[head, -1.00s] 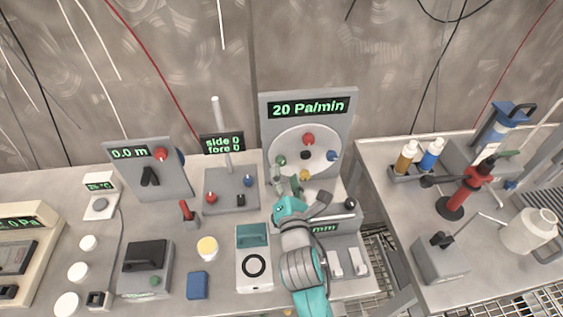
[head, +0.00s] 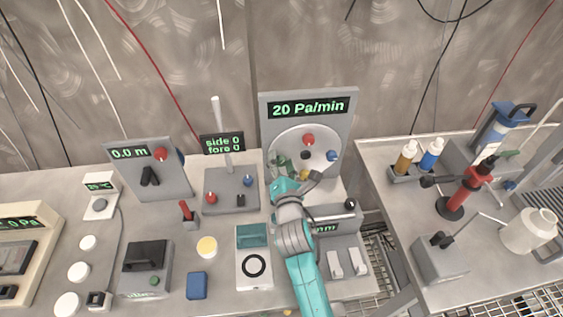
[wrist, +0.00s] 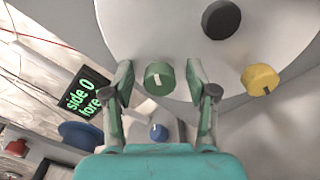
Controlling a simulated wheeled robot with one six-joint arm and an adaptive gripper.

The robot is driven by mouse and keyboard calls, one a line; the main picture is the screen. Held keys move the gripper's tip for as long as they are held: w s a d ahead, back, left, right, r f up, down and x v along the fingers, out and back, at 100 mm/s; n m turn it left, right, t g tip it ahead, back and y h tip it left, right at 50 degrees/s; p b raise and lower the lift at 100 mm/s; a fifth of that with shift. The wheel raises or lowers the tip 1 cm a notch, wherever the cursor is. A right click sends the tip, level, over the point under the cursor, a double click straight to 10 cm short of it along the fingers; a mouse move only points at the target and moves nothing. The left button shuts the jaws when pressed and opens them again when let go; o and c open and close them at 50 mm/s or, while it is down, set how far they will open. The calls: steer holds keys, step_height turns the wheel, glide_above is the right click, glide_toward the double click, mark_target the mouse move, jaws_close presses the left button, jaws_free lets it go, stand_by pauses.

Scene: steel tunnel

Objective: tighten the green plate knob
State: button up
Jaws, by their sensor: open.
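The green plate knob (wrist: 160,78) shows in the wrist view with a pale line on its face. It sits on the white round plate (head: 322,137) under the "20 Pa/min" display. My gripper (wrist: 161,76) is open, one finger to the left of the knob and one to the right. A gap shows on each side, so neither finger appears to touch it. How far the fingertips reach along the knob is hard to tell. In the head view my gripper (head: 284,170) is at the plate's lower left and partly hides the green knob.
On the plate are a black knob (wrist: 221,19), a yellow knob (wrist: 260,79), a red knob (head: 309,140) and a blue knob (head: 332,155). A joystick box (head: 231,200) with a "side 0 fore 0" display (head: 222,143) stands to the left.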

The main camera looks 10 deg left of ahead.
jaws_close()
steer(key=shift+m, duration=0.3)
steer(key=m, duration=0.4)
steer(key=shift+f+m, duration=0.1)
steer(key=shift+m, duration=2.1)
jaws_free()
